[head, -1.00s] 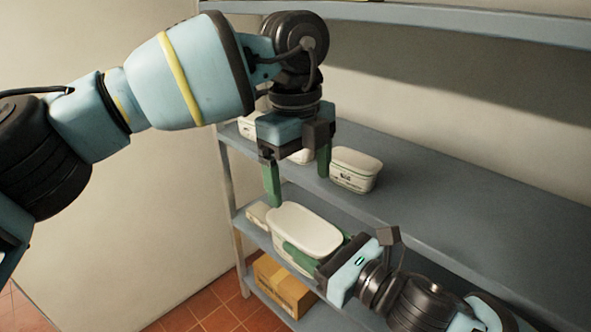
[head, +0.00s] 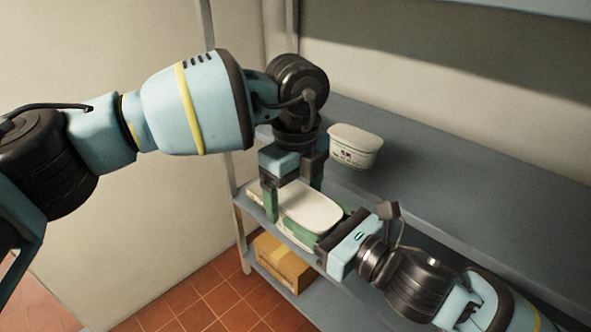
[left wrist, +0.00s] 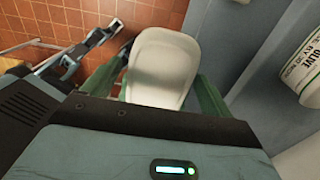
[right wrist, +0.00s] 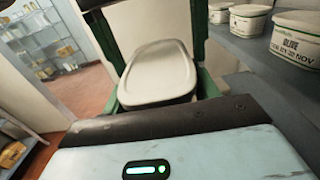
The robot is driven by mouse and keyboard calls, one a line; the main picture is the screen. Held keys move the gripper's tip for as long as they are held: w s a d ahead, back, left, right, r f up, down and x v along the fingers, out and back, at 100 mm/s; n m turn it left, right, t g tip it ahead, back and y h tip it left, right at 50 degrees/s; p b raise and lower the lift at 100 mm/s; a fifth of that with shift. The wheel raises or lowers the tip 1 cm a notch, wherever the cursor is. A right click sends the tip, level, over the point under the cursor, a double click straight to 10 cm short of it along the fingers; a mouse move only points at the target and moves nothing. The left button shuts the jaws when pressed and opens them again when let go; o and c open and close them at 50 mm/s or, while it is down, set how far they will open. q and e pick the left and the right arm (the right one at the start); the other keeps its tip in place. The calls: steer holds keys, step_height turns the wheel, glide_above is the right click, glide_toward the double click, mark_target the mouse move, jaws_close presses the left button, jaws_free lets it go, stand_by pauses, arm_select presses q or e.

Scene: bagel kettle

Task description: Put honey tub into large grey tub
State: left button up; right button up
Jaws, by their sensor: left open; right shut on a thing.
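A white-lidded tub (head: 312,208), apparently the honey tub, is held level in front of the shelving; its label is hidden. My right gripper (head: 318,240) is shut on its near end. It also shows in the right wrist view (right wrist: 160,72). My left gripper (head: 294,203) points down, open, with its green fingers on opposite sides of the same tub. In the left wrist view the tub (left wrist: 162,68) lies between the fingers; I cannot tell whether they touch it. I cannot make out a large grey tub in any view.
A white tub (head: 355,147) stands on the grey shelf behind; an OLIVE tub (right wrist: 298,38) shows in the right wrist view. A cardboard box (head: 285,262) sits on a low shelf. The upper shelf is bare to the right. Tiled floor lies open at the lower left.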

mark_target(331, 228)
arm_select(q)
steer(key=shift+f, duration=1.3)
arm_select(e)
steer(key=shift+r, duration=0.1)
arm_select(q)
steer(key=c, duration=1.2)
steer(key=shift+c, duration=0.4)
arm_select(e)
steer(key=o, duration=1.5)
steer(key=shift+v, duration=3.75)
